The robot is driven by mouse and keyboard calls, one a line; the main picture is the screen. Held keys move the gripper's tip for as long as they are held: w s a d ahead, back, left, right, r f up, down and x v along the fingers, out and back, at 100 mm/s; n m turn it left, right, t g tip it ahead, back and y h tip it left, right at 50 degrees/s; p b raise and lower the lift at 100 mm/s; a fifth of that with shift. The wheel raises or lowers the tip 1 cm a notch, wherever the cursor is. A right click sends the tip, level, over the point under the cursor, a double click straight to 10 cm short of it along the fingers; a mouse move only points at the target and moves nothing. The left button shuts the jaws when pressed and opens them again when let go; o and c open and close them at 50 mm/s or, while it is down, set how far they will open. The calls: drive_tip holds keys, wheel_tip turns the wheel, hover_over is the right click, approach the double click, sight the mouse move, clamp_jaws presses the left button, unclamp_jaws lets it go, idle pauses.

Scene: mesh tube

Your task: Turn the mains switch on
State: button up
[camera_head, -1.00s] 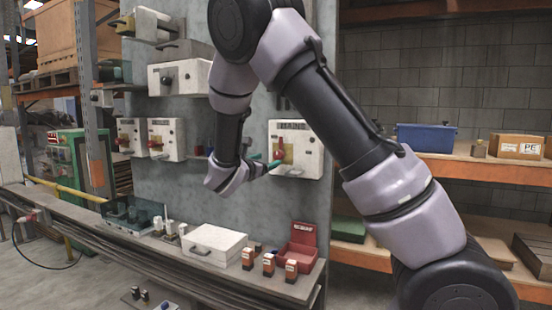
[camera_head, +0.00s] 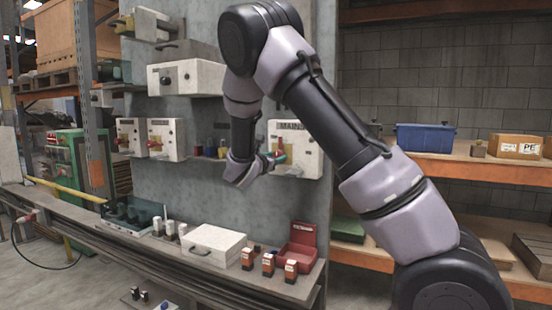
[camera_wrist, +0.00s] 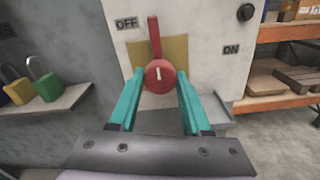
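The mains box (camera_head: 311,158) is a pale enclosure on the grey panel, labelled MAINS. In the wrist view its red switch (camera_wrist: 160,76) is a round knob with a handle pointing up, over a tan plate. The OFF label is left of the handle, and the ON label is farther right and lower. My gripper (camera_wrist: 160,78) is open, its teal fingers on either side of the red knob. I cannot tell whether they touch it. In the head view my gripper (camera_head: 277,157) is in front of the box and hides most of the switch.
Padlocks (camera_wrist: 46,86) stand on a small shelf left of the box. A black round button (camera_wrist: 245,12) is at the upper right. Below is a bench with a white case (camera_head: 213,243) and an open red box (camera_head: 298,252). Orange shelving (camera_head: 440,163) stands at the right.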

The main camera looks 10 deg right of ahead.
clamp_jaws()
drive_tip(key=shift+m, duration=0.3)
drive_tip(key=m, duration=1.2)
drive_tip(key=shift+m, duration=0.4)
drive_tip(key=m, duration=0.4)
drive_tip(key=shift+m, duration=0.4)
